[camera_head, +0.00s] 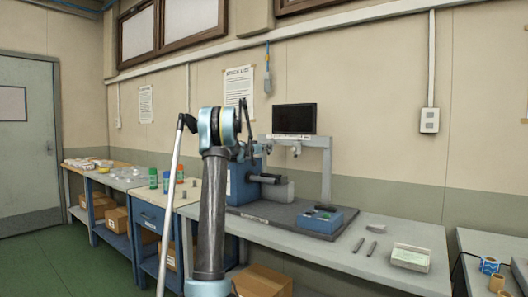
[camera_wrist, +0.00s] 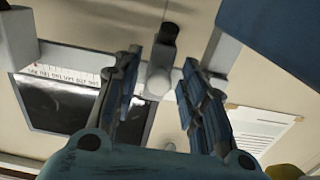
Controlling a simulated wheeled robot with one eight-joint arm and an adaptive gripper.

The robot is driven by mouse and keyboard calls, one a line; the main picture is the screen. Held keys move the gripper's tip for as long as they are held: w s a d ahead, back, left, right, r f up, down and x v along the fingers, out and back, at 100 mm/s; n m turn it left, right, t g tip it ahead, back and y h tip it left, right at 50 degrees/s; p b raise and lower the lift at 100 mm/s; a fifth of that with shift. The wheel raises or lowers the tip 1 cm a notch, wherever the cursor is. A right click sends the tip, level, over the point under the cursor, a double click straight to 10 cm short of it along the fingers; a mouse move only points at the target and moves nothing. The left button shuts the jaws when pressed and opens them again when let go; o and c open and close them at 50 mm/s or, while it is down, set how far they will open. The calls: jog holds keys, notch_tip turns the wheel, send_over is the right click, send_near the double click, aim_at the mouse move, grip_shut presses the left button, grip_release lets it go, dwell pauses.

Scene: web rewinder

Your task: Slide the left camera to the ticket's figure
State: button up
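My gripper (camera_wrist: 162,62) is open and empty in the wrist view, its two dark fingers apart. Between and beyond the fingers are a pale round-ended cylinder (camera_wrist: 158,82) and a black knob-like part (camera_wrist: 166,45), seemingly one camera on the pale rail. I cannot tell whether the fingers touch it. The wrist picture is turned over. A printed number scale (camera_wrist: 64,74) runs along the rail, too small to read surely. In the head view the rail (camera_head: 292,138) crosses below the monitor, with a camera (camera_head: 296,150) hanging under it. My arm partly hides the rail's left end. I cannot identify the ticket surely.
The monitor (camera_head: 294,118) stands behind the rail. A blue box with buttons (camera_head: 322,219) sits on the dark base plate. Two grey tools (camera_head: 371,248) and a pale box (camera_head: 410,257) lie on the right bench. A poster (camera_head: 239,86) hangs behind my arm.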

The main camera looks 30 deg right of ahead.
grip_shut()
jog(key=s, duration=0.1)
jog(key=s+d, duration=0.1)
jog(key=s, duration=0.1)
jog(key=shift+d, duration=0.1)
grip_release()
dwell(0.3)
